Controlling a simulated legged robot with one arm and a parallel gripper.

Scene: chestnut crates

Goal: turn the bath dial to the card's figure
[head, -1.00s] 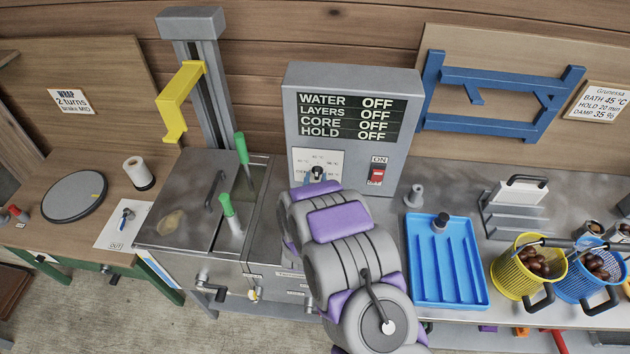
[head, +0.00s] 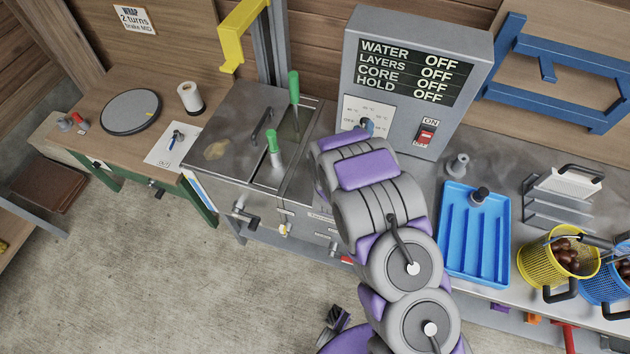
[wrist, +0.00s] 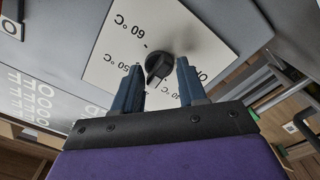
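The bath dial (wrist: 158,68) is a dark knob on a white plate (wrist: 125,45) marked in °C, with 60 and 50 legible. In the head view the dial (head: 367,125) is on the front of the grey control box (head: 408,30), just above my gripper's end. My gripper (wrist: 159,66) has two blue-grey fingers apart, one on each side of the dial. I cannot tell whether they touch it. The dial's pointer is not clear. The display reads OFF for water, layers, core and hold. The card with the bath figure is outside the current views.
A red switch (head: 426,135) is right of the dial. The steel bath (head: 235,125) with green handles (head: 294,87) stands left of my arm. A blue tray (head: 448,265) and a yellow basket of chestnuts (head: 530,268) are at the right.

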